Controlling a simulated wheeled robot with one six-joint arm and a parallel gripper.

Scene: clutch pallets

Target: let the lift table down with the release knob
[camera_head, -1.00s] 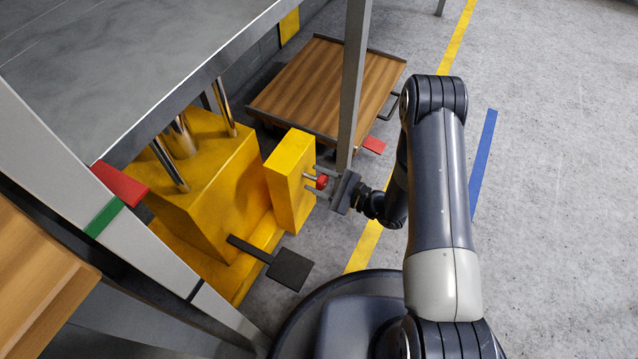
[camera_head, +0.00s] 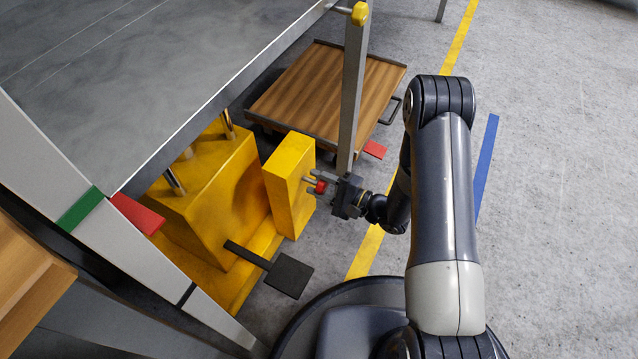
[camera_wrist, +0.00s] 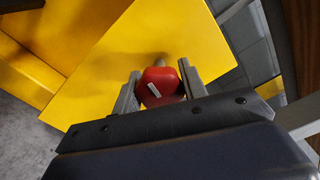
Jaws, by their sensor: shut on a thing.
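The red release knob (camera_head: 319,187) sticks out on a short stem from the side of the yellow valve box (camera_head: 287,190). My gripper (camera_head: 322,184) is shut on the knob, one finger on each side. In the wrist view the red knob (camera_wrist: 161,86) with a white mark sits between the two grey fingers. The lift table's grey top (camera_head: 130,70) stands above the yellow pump housing (camera_head: 215,190), with short lengths of the chrome rods showing between them. A red pointer (camera_head: 138,214) at the table's edge is just below the green mark (camera_head: 80,209) on the post.
A black foot pedal (camera_head: 288,276) juts out at the base. A wooden-topped cart (camera_head: 325,95) stands behind, beyond a grey upright post (camera_head: 351,100). Another wooden surface (camera_head: 25,260) is at the lower left.

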